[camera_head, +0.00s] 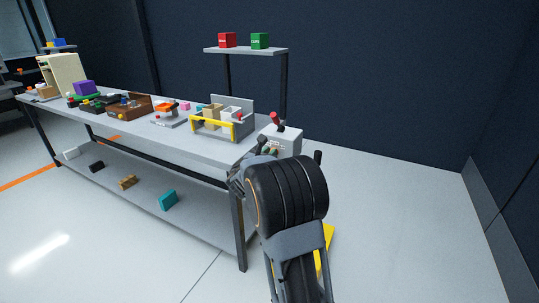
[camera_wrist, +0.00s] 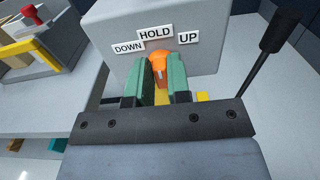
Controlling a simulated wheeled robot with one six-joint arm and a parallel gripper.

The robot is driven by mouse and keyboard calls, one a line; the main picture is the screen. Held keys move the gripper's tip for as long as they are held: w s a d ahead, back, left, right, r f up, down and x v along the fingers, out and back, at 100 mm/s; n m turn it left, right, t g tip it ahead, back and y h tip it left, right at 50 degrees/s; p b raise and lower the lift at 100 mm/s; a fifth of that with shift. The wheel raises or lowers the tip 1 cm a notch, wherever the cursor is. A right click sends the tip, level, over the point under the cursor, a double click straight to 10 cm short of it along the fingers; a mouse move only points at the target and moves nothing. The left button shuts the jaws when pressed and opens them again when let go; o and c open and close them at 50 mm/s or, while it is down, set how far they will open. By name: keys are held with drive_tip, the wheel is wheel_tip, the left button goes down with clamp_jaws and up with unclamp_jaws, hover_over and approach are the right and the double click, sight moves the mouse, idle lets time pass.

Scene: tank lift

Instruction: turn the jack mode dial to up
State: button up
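The orange mode dial (camera_wrist: 157,66) is on the front of a grey jack box (camera_wrist: 118,65), below white labels DOWN (camera_wrist: 128,48), HOLD (camera_wrist: 156,33) and UP (camera_wrist: 189,38). Its upper end lies beneath the HOLD label. My gripper (camera_wrist: 162,78) has green fingers, one on each side of the dial, with a gap between them. I cannot tell whether either finger touches the dial. In the head view the jack box (camera_head: 284,138) stands at the table's right end, and my gripper (camera_head: 262,152) is at its front. My arm hides the dial there.
A black-handled lever (camera_wrist: 270,45) rises right of the jack box. The table (camera_head: 200,140) holds several other items, including a yellow-handled tray (camera_head: 213,127). A shelf (camera_head: 245,51) carries red and green cubes. Floor at right is clear.

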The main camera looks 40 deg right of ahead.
clamp_jaws()
drive_tip(key=shift+f+b, duration=0.1)
drive_tip(key=shift+b, duration=0.3)
drive_tip(key=m+b, duration=0.3)
drive_tip(key=b, duration=0.1)
drive_tip(key=m+b, duration=0.3)
drive_tip(key=b, duration=0.2)
drive_tip(key=m+b, duration=0.2)
drive_tip(key=b, duration=0.2)
drive_tip(key=shift+s+d+f+m, duration=0.2)
drive_tip(key=shift+s+m, duration=0.2)
drive_tip(key=shift+r+b, duration=0.1)
drive_tip(key=shift+b, duration=0.2)
